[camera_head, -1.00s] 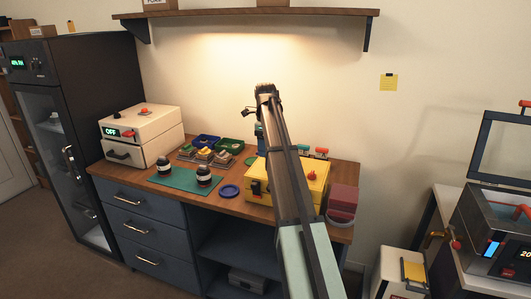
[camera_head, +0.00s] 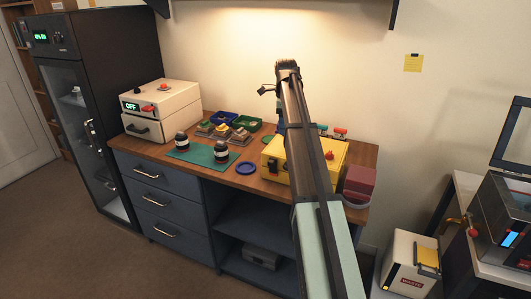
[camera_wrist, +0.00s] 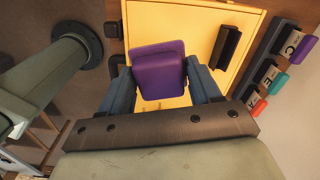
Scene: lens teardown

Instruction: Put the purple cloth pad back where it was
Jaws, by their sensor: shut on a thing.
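The purple cloth pad (camera_wrist: 158,72) shows in the wrist view as a rounded square block. My gripper (camera_wrist: 159,80) is shut on it, with one blue-grey finger at each side. The pad is held over the yellow top (camera_wrist: 215,25) of a box; whether it touches the top I cannot tell. In the head view the yellow box (camera_head: 275,163) stands at the right part of the workbench. My arm crosses in front of it there and hides the gripper and the pad.
A black handle (camera_wrist: 228,47) stands on the yellow top, right of the pad. A rack with lettered labels (camera_wrist: 268,74) and coloured handles runs beside the box. A dark red block (camera_head: 359,180) is at the bench's right end. Lens parts stand on a green mat (camera_head: 190,155).

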